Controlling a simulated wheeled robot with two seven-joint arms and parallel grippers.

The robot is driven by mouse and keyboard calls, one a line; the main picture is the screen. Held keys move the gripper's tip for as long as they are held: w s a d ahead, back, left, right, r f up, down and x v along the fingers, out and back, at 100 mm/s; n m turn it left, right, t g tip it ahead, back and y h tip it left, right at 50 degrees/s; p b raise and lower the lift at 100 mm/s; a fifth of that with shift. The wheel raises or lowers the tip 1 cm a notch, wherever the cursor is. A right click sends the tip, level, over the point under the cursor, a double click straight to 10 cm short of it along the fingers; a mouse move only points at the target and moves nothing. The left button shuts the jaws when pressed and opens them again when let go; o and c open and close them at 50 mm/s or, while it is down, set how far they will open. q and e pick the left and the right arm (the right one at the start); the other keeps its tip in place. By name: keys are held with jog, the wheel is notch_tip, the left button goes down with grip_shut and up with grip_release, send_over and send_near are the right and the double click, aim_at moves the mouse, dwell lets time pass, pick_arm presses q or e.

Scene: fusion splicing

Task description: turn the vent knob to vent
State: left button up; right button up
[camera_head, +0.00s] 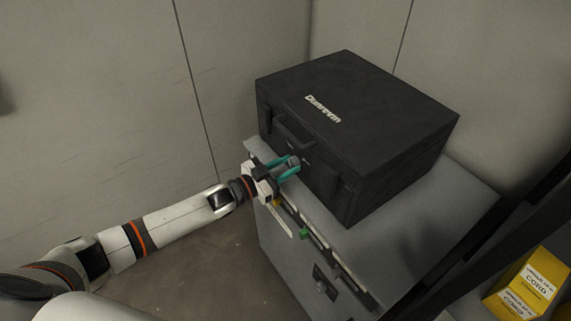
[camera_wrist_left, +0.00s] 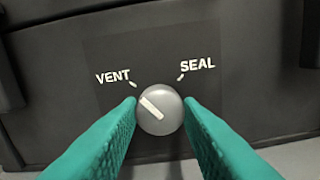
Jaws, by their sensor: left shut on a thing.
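The vent knob (camera_wrist_left: 161,109) is a round grey dial on the front of the black case (camera_head: 350,125). Its white pointer bar slants up and left, toward the tick beside the word VENT (camera_wrist_left: 113,76). The word SEAL (camera_wrist_left: 197,64) is at the upper right of the knob. My left gripper (camera_head: 290,168) reaches the case front below the handle, and its teal fingers are shut on the knob, one on each side. In the left wrist view the fingertips (camera_wrist_left: 161,112) flank the dial. My right gripper is not in view.
The case stands closed on a grey cabinet (camera_head: 425,210) with coloured tabs along its front edge. The case handle (camera_head: 290,133) is just above my left gripper. Yellow boxes (camera_head: 527,283) sit on a dark rack at the lower right. Bare walls stand behind.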

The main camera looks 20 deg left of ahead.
pick_arm(q)
jog(key=shift+n, duration=0.7)
jog(key=o, duration=1)
jog(key=shift+s+a, duration=0.1)
jog(key=b+v, duration=0.1)
jog(key=v, duration=1)
jog(key=shift+s+a, duration=0.3)
